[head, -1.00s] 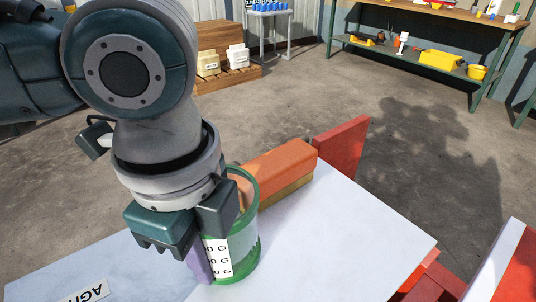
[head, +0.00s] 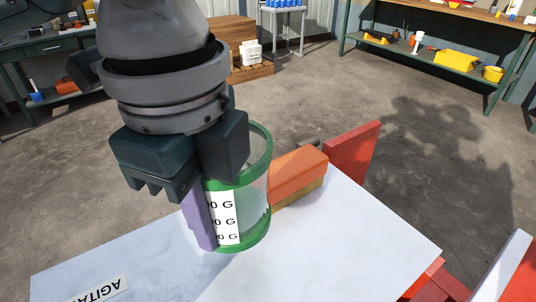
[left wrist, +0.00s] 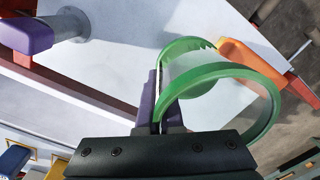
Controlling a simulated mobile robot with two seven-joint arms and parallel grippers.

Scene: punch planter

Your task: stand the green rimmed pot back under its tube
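The green rimmed pot (head: 258,215) is clear-walled with green rims and a white strip of black print. It is above the pale tabletop, and I cannot tell whether its base touches. My left gripper (head: 205,200) is at its left side, with a purple finger pad outside the wall. In the left wrist view the two purple pads (left wrist: 160,110) are closed together on the pot's wall, and the green rim (left wrist: 235,75) curves off to the right. I cannot make out a tube for certain. My right gripper is not in view.
An orange block (head: 298,168) lies right of the pot, before a red panel (head: 352,160). A printed label (head: 98,291) is on the tabletop (head: 350,235), whose right part is clear. The left wrist view shows a grey cylinder with a purple end (left wrist: 28,36).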

